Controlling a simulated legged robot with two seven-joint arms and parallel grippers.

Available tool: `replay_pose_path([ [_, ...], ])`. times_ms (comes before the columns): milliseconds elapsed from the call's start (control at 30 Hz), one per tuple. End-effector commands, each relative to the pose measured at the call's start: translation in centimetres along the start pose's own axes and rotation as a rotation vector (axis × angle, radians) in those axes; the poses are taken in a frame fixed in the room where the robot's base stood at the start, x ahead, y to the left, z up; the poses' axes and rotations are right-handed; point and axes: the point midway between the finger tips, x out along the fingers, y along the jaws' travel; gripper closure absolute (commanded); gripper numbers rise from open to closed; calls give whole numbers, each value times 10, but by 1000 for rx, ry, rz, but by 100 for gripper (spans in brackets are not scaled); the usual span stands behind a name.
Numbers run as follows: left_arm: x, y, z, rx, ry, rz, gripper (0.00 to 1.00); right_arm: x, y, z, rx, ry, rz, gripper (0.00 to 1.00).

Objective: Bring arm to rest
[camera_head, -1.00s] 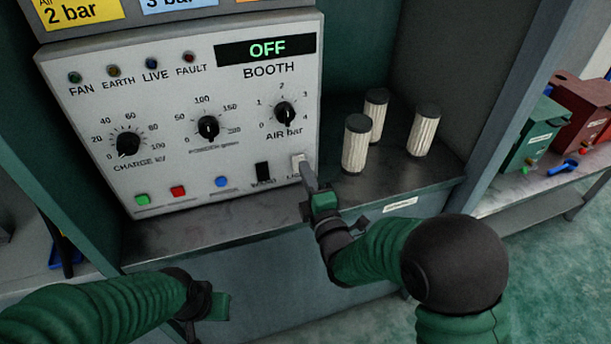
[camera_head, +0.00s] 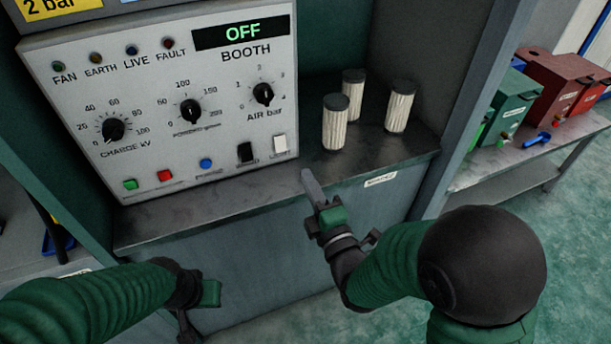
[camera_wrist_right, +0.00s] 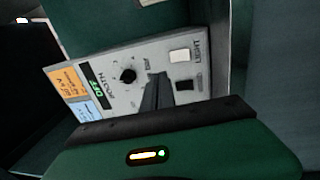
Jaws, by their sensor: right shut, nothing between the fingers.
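My right gripper (camera_head: 308,180) is shut and empty. In the head view it is in front of the bench edge, below the white switch (camera_head: 280,145) and apart from it. In the right wrist view the shut fingers (camera_wrist_right: 152,92) point at the booth panel, with the white switch (camera_wrist_right: 180,55) above them. My left gripper (camera_head: 208,295) is low at the left, in front of the cabinet; its fingers are too unclear to read. The booth control panel (camera_head: 215,125) stands on the bench and its display (camera_head: 242,32) reads OFF.
Several pale ribbed cylinders with dark caps (camera_head: 336,125) stand on the metal bench (camera_head: 180,208) right of the panel. A cabinet side wall (camera_head: 462,100) rises right of them. Green and red boxes (camera_head: 510,105) sit on a shelf farther right. Floor at the lower right is clear.

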Motion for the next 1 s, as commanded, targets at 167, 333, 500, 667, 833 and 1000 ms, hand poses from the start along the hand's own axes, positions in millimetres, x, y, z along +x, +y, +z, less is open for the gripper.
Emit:
replay_pose_path([
  [167,0,0,0,0,0,0,100,0,0,0,0,0,1,100],
  [333,0,0,0,0,0,0,100,0,-3,2,16,-4,-16,100],
  [500,0,0,0,0,0,0,100,-8,-46,33,297,-107,-262,100],
  [667,0,0,0,0,0,0,100,-62,-108,74,766,-421,-608,100],
  [833,0,0,0,0,0,0,100,-136,-140,93,1123,-812,-812,100],
  [1000,0,0,0,0,0,0,100,-208,-147,98,1365,-1209,-902,100],
])
